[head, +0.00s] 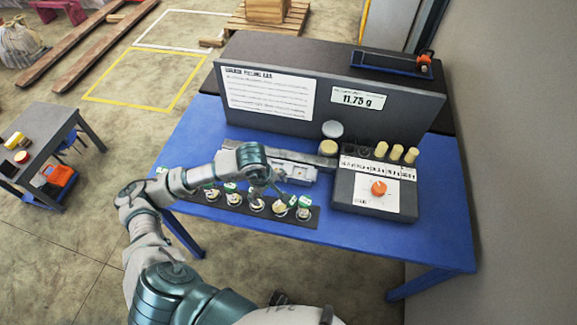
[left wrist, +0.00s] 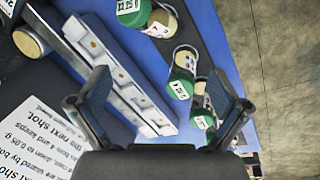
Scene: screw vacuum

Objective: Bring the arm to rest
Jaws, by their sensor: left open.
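My left arm reaches in from the bottom over the blue table (head: 440,235). My left gripper (head: 284,190) hangs above the table, near the right part of a row of small jars (head: 256,205) with green labelled tops on a dark strip. In the left wrist view the left gripper (left wrist: 158,88) has its fingers spread wide with nothing held between them. A pale grey slotted rail (left wrist: 115,70) and green-topped jars (left wrist: 182,75) lie below the fingers; I cannot tell if any finger touches them. My right gripper does not show.
A dark panel (head: 300,65) with a white text sheet and an "11.75 g" display stands at the back. A control box (head: 345,200) with an orange knob (head: 378,188) sits to the right. A side table (head: 45,130) stands left; floor between is open.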

